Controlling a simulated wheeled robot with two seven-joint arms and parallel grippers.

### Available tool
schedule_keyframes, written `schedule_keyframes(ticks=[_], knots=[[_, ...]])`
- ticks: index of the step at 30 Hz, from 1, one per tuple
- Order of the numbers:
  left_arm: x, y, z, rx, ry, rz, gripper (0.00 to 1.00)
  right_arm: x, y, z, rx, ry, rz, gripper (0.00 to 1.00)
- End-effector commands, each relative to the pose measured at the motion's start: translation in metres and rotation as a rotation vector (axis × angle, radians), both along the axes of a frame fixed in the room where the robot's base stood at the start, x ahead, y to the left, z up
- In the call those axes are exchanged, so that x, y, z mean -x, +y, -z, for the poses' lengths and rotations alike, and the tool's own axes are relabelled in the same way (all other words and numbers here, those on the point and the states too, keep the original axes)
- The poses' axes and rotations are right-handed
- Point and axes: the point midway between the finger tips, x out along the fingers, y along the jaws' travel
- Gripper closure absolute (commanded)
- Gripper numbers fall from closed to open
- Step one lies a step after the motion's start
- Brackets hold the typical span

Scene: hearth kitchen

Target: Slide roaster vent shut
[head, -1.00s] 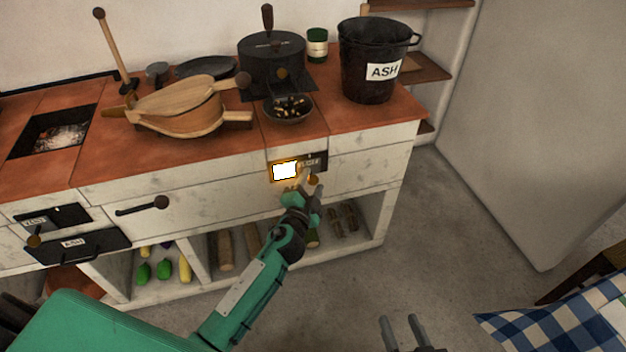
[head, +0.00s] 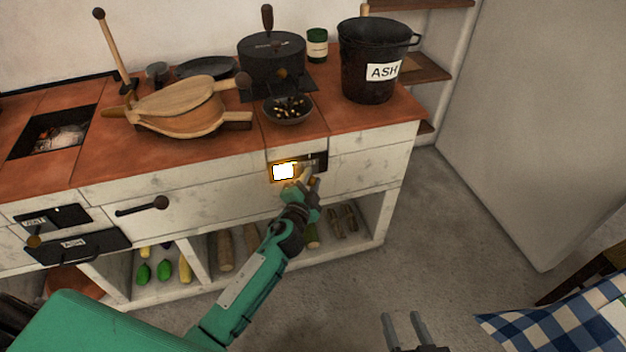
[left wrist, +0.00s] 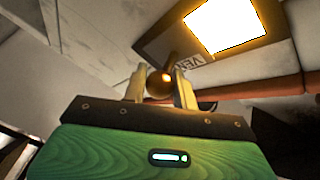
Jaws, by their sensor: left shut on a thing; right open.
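The roaster vent (head: 318,160) is a dark sliding plate on the white stove front, below the pot. Left of it a bright, glowing opening (head: 283,172) is uncovered; it also shows in the left wrist view (left wrist: 228,24). Part of the plate's lettering (left wrist: 196,68) is visible there. My left gripper (head: 307,178) is at the vent, shut on its round knob (left wrist: 159,84), which sits between the two fingers in the left wrist view. The hand hides part of the plate in the head view. My right gripper (head: 404,320) is open and empty at the bottom.
A pan of dark and light bits (head: 288,110), a black pot (head: 270,62), bellows (head: 178,108) and an ash bucket (head: 372,50) stand on the counter above. Another vent (head: 55,217) is at left. A checked cloth (head: 570,315) is at lower right.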

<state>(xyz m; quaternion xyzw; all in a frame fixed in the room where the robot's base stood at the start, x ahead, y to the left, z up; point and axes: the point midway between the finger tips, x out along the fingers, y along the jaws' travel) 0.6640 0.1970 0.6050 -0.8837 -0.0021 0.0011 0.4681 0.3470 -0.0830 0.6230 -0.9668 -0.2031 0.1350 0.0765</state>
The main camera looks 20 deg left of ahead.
Motion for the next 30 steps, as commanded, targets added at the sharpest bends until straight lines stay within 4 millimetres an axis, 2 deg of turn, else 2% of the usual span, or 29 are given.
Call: schedule_keyframes(ticks=[6, 9, 19, 20, 22, 30], knots=[[0.025, 0.036, 0.001, -0.001, 0.003, -0.001, 1.0, 0.007, -0.001, 0.008, 0.03, 0.07, -0.013, 0.55], [0.031, 0.045, 0.0, -0.001, 0.002, -0.001, 1.0, 0.006, -0.003, 0.009, 0.039, 0.083, -0.012, 0.55], [0.033, 0.049, 0.002, -0.002, 0.003, -0.003, 1.0, 0.006, -0.004, 0.01, 0.041, 0.086, -0.01, 0.55], [0.033, 0.049, 0.002, -0.002, 0.003, -0.003, 0.66, 0.006, -0.004, 0.01, 0.041, 0.086, -0.01, 0.55], [0.033, 0.049, 0.002, -0.002, 0.003, -0.003, 0.52, 0.005, -0.004, 0.01, 0.041, 0.085, -0.01, 0.55], [0.033, 0.048, 0.001, -0.001, 0.001, -0.002, 0.51, 0.005, -0.003, 0.009, 0.039, 0.084, -0.011, 0.55]])
